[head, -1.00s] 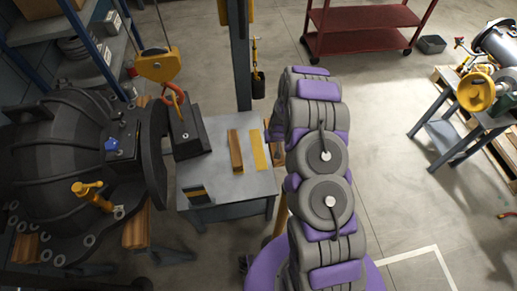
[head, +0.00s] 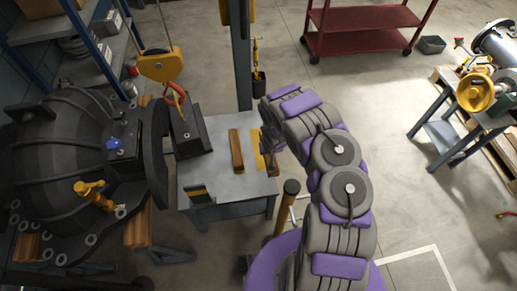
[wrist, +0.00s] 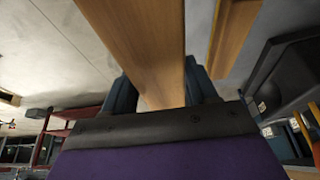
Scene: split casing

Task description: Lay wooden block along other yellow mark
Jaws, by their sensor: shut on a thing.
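My gripper (wrist: 160,88) is shut on a wooden block (wrist: 140,40), with its dark blue fingers on both sides of it in the wrist view. In the head view, the gripper end is mostly hidden behind my arm at the right edge of the grey table (head: 222,180), and a brown part of the held block (head: 271,178) shows there. A yellow mark (head: 259,160) runs along the table's right side, close to my gripper. Another wooden block (head: 236,152) lies left of that mark, roughly parallel to it. I cannot tell whether the held block touches the table.
A dark box-like part (head: 188,135) stands on the table's back left, below a yellow hoist hook block (head: 160,64). The large dark casing (head: 70,150) is left of the table. A post (head: 241,70) rises behind it.

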